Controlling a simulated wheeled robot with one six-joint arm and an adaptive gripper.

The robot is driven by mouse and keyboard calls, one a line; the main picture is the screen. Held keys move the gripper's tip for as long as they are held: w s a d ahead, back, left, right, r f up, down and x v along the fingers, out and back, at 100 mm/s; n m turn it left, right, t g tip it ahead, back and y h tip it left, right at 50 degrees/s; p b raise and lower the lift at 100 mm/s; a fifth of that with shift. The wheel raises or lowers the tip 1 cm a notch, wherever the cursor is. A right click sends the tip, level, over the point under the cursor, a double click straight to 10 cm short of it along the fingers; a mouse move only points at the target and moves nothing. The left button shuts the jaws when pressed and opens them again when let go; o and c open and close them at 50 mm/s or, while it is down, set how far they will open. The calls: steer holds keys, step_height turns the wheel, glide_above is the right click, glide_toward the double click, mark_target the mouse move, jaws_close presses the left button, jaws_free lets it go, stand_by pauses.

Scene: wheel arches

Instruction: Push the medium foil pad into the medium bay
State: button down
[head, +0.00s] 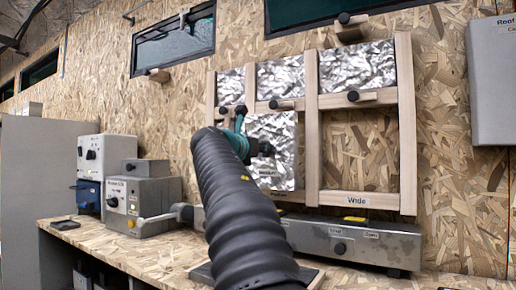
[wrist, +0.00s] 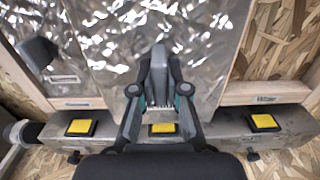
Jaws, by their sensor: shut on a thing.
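The medium foil pad (head: 285,150) is a crinkled silver panel with a small label, upright at the middle column of the wooden frame. It fills much of the wrist view (wrist: 190,50), where its lower edge covers part of the bottom rail. The medium bay is mostly hidden behind the pad; I cannot tell how deep the pad sits.
The wide bay (head: 358,150), right of the pad, shows bare board. Upper bays hold foil with dark knobs. Another foil panel with a knob (wrist: 38,52) is at left in the wrist view. A grey metal box with yellow pads (wrist: 265,122) lies below the frame. Grey devices (head: 145,200) stand left on the bench.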

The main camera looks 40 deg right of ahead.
steer(key=shift+p+x, duration=1.95)
steer(key=shift+x, duration=1.8)
steer(key=shift+w+d+r, duration=0.1)
steer(key=shift+d, duration=0.2)
steer(key=c, duration=1.1)
jaws_free()
steer(key=shift+a, duration=0.1)
steer(key=v, duration=2)
